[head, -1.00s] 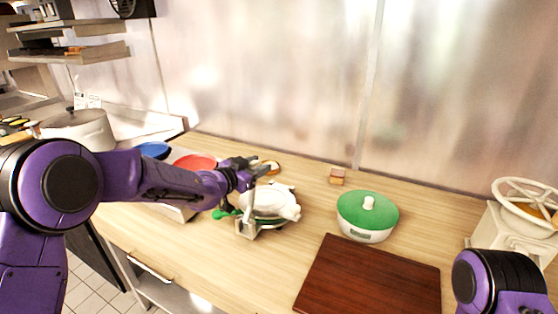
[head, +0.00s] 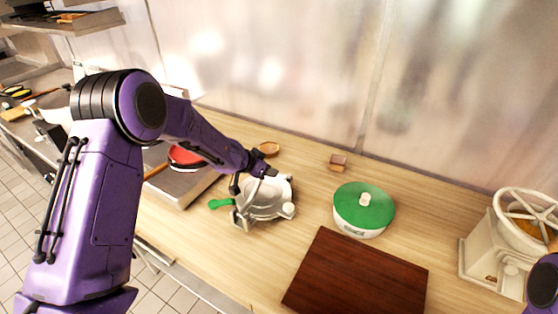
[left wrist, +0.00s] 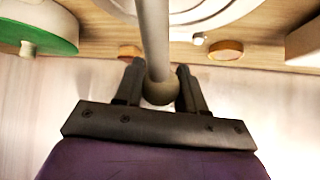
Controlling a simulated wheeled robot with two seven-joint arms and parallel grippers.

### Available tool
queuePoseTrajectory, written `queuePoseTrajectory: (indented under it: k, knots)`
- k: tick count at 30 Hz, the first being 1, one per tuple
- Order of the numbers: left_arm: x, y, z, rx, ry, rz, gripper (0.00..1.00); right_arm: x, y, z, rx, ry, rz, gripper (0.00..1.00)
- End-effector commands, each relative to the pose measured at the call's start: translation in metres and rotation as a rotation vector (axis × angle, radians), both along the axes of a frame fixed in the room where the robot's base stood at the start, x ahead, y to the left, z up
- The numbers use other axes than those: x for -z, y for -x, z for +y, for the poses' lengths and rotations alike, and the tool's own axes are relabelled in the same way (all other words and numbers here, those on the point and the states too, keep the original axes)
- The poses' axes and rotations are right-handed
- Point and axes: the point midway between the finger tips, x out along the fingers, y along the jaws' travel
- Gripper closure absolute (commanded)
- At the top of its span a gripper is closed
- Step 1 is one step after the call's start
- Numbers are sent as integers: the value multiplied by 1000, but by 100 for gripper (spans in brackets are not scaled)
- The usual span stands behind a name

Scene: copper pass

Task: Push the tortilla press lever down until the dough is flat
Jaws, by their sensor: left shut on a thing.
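The tortilla press (head: 264,205) stands on the wooden counter, grey and metallic, with a round plate and a pale knob at its right. A green handle (head: 220,204) sticks out on its left. My left gripper (head: 262,171) is at the far side of the press, above it. In the left wrist view the left gripper (left wrist: 158,92) is shut on the pale lever (left wrist: 152,40), with its rounded end between the fingers. No dough can be made out. My right gripper is outside the frames.
A white pot with a green lid (head: 364,208) stands right of the press, behind a dark brown board (head: 357,275). A white wheeled device (head: 510,245) is at the far right. A red round item (head: 186,156) lies left. Small wooden items (head: 337,161) sit behind.

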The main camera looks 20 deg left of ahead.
Motion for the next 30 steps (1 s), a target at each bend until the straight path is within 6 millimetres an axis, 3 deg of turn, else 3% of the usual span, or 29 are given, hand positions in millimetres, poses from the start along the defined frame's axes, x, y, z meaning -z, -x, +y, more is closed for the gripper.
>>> queuePoseTrajectory:
  k: [16,17,18,26,30]
  knots:
    - [3,-1,-2,5,-10,20,100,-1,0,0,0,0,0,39]
    - [3,-1,-2,5,-10,21,51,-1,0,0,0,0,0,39]
    - [3,-1,-3,6,-10,21,38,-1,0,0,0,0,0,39]
    - [4,0,-5,8,-7,23,37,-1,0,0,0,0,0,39]
    - [-6,8,-2,9,-8,21,37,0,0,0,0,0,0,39]
